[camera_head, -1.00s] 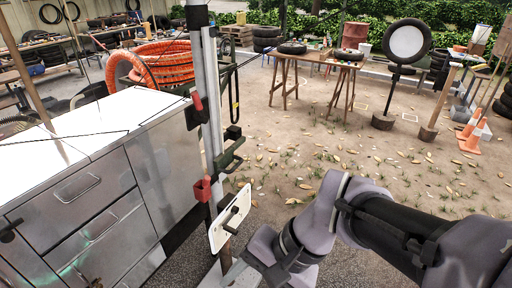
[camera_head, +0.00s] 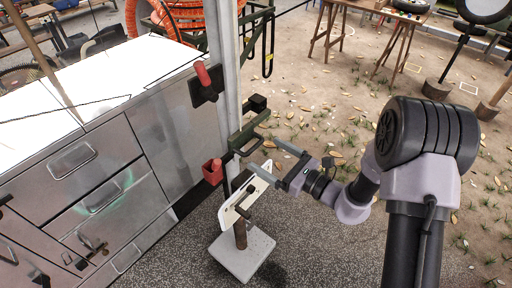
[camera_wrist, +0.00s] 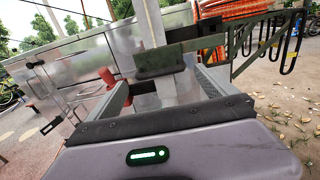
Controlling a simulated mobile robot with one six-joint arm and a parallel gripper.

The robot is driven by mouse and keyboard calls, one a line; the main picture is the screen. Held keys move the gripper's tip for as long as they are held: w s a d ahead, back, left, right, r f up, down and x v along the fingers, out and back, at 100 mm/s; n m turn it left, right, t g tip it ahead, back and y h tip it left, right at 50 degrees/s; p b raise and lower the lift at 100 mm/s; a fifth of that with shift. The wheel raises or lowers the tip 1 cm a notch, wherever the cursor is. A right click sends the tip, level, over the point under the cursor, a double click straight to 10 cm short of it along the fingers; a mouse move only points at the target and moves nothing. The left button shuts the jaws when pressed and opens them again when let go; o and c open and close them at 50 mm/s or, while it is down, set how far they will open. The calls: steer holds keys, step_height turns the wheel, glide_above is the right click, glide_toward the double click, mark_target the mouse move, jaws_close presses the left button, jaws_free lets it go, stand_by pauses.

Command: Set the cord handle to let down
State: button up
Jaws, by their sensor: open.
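A dark green handle (camera_head: 245,138) sticks out from the grey upright post (camera_head: 222,60); I take it for the cord handle, though no label shows. In the wrist view, its block-like green grip (camera_wrist: 160,60) lies just beyond the fingers. My gripper (camera_head: 263,152) is open, with its two fingers apart and pointing at the post near the handle. In the wrist view, the gripper (camera_wrist: 160,84) spans the grip's width with nothing held. I cannot tell whether the fingers touch it.
A red lever (camera_head: 204,75) and a red holder (camera_head: 212,171) sit on the post's left side. A white plate (camera_head: 244,208) with a dark lever stands below my gripper. A metal cabinet (camera_head: 120,170) fills the left.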

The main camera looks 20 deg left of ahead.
mark_target(256, 148)
steer(key=x, duration=0.5)
steer(key=shift+w+a, duration=0.2)
steer(key=shift+a, duration=0.15)
steer(key=c, duration=1.8)
step_height(256, 148, up, 37)
steer(key=p, duration=2.2)
steer(key=shift+p, duration=0.35)
